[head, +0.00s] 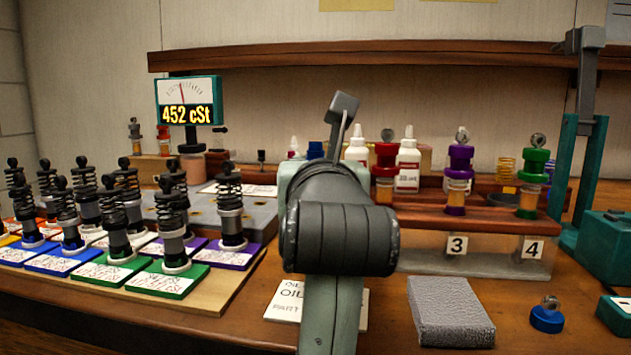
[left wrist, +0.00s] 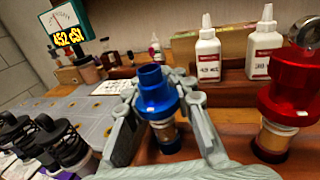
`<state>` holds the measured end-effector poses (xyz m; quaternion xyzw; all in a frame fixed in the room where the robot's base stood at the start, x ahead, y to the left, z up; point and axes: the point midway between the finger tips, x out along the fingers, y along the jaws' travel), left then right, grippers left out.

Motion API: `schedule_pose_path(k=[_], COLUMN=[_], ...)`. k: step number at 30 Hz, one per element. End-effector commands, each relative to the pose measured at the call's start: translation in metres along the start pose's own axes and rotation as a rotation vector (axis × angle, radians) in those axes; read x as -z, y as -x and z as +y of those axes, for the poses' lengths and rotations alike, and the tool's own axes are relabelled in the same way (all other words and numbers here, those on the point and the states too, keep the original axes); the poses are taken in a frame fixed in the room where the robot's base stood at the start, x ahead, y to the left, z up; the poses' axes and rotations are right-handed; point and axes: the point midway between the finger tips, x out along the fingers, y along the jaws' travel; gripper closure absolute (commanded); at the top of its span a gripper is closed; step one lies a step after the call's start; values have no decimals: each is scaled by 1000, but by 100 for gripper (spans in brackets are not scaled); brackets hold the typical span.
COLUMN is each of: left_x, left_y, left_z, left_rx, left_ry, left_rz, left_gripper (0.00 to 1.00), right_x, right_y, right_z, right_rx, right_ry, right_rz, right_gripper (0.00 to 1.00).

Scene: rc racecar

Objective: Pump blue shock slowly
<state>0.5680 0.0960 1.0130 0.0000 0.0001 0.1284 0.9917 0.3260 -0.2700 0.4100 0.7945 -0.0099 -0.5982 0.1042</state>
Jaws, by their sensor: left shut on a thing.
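The blue shock (left wrist: 155,88) stands roughly upright in the left wrist view, with an open, uncapped blue top and a clear lower body. My left gripper (left wrist: 168,98) is shut around it, one finger on each side. In the head view my left arm covers most of the gripper and shock; only the blue top (head: 315,150) shows beside the arm. A blue cap with a metal ring (head: 547,316) lies on the bench at the front right. My right gripper is not in view.
Red (head: 385,160), purple (head: 459,165) and green (head: 533,175) shocks stand in a wooden rack right of my arm. White oil bottles (head: 407,165) stand behind. A meter (head: 188,101) reads 452 cSt. Several spring shocks crowd the left board.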

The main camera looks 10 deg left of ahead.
Motion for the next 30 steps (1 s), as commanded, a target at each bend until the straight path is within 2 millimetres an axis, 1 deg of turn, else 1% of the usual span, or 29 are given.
schedule_pose_path(k=[30], left_x=[15], left_y=[0], left_z=[0], left_rx=[0], left_ry=[0], left_rz=[1], left_gripper=[100], right_x=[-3], right_y=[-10], right_z=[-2], right_rx=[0], right_ry=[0], right_rz=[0], right_gripper=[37])
